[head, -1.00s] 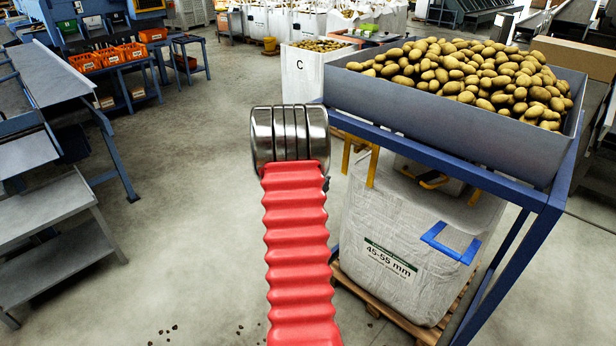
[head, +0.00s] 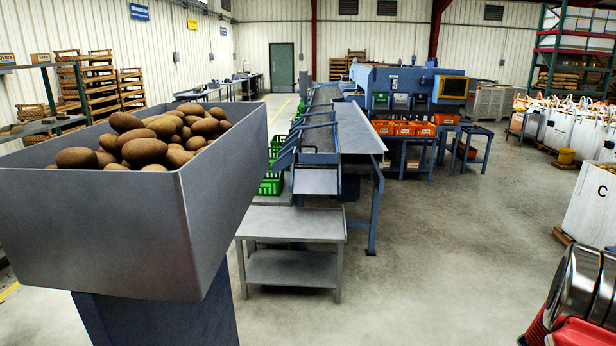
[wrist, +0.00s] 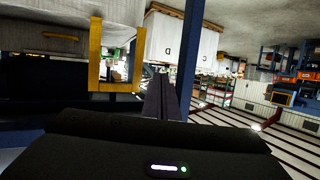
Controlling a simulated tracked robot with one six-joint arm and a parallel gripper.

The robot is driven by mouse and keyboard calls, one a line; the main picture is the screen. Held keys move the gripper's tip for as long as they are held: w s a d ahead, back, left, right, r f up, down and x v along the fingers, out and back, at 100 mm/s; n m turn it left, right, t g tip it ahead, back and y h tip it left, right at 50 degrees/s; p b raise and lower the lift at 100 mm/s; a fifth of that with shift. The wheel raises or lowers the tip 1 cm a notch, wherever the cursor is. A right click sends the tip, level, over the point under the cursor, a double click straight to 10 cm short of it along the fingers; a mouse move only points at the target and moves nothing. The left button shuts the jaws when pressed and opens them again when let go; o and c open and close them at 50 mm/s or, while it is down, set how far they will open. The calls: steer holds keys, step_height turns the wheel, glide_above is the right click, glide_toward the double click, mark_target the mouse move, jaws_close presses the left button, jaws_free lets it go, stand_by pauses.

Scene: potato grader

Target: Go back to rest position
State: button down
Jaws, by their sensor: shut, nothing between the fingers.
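My gripper (wrist: 161,98) shows in the wrist view, its narrow dark fingers together beyond the dark wrist housing, with nothing between them. A yellow strap loop (wrist: 96,62) hangs in the view left of the fingers, and a blue post (wrist: 190,50) stands just right of them. I cannot tell how far either is from the fingers. In the head view only a chrome joint and red sleeve of my arm show at the bottom right corner; the gripper is outside that view.
In the head view a grey bin of potatoes (head: 110,235) stands close at left. A grey table (head: 292,222) and conveyor line are in the middle. A white box marked C (head: 592,208) stands at right. Floor (head: 440,250) between them is clear.

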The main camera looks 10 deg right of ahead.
steer(key=w+a+f+n+t+y, duration=0.1)
steer(key=w+a+f+y, duration=0.2)
steer(key=f, duration=0.4)
steer(key=w+a+n+t+y, duration=0.15)
steer(key=a+y, duration=0.35)
steer(key=a, duration=0.9)
steer(key=w+a+r+n+y, duration=0.1)
steer(key=a+r+n+y, duration=0.15)
steer(key=a, duration=0.65)
steer(key=w+a+r+n+y, duration=0.15)
steer(key=a+r, duration=0.25)
steer(key=a, duration=0.6)
steer(key=s+a+r+n, duration=0.3)
steer(key=s+a+r, duration=0.1)
steer(key=a, duration=0.6)
steer(key=s+a+r+n+y, duration=0.1)
steer(key=s+a+r+n, duration=0.2)
steer(key=a, duration=0.7)
steer(key=s+a+r+n+y, duration=0.1)
steer(key=s+a+r+n, duration=0.3)
steer(key=a+r, duration=0.6)
steer(key=shift+s+r+t, duration=0.15)
steer(key=shift+s+t, duration=0.3)
steer(key=shift+s, duration=0.75)
